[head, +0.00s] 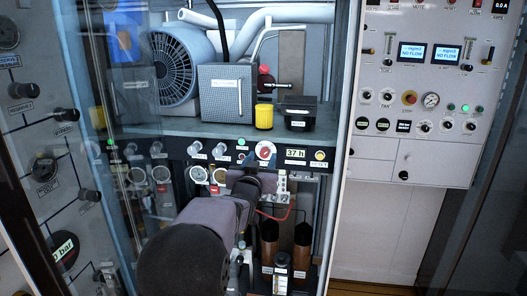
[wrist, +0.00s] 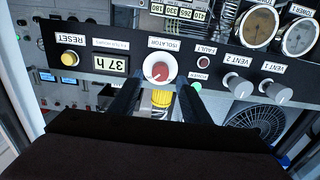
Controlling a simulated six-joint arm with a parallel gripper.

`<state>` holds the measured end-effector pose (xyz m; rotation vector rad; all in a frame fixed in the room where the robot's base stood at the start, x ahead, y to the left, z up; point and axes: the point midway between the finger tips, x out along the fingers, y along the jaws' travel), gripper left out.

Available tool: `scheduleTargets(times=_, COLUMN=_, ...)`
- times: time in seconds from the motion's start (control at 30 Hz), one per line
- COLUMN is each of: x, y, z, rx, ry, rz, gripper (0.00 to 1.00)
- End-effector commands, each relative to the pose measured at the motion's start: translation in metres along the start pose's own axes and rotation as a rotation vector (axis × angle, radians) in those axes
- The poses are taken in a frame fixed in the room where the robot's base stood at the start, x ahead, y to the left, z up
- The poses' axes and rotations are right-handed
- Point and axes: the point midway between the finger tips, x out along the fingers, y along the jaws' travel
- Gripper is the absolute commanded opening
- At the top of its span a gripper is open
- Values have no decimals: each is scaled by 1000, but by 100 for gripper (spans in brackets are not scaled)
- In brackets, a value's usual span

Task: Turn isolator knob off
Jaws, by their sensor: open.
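The isolator knob (wrist: 160,71) is a red dial on a round white plate, under the ISOLATOR label in the wrist view, where the panel appears upside down. It also shows in the head view (head: 265,151), on the black control strip. My gripper (wrist: 157,90) is open, with one dark finger on each side below the knob in the wrist view. The fingers look apart from the knob, and nothing is between them. In the head view my arm reaches up to just below the knob, and the fingertips are hard to make out.
On the strip, a green lamp (wrist: 196,86), a fault lamp (wrist: 204,62) and the vent knobs (wrist: 238,84) sit at one side. The 37 h display (wrist: 111,63) and yellow reset button (wrist: 70,58) sit at the other. A yellow cylinder (head: 264,116) stands above the strip.

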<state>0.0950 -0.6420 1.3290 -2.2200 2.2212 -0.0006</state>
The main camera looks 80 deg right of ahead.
Motion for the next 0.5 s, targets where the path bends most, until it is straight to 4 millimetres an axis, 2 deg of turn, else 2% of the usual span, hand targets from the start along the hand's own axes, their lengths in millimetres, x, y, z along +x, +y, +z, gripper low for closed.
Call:
scheduleTargets(times=0.23, x=25, y=0, z=-2, rx=-2, ry=0, rz=0, gripper=43)
scheduleTargets(times=0.5, x=34, y=0, z=0, rx=-1, ry=0, rz=0, gripper=43)
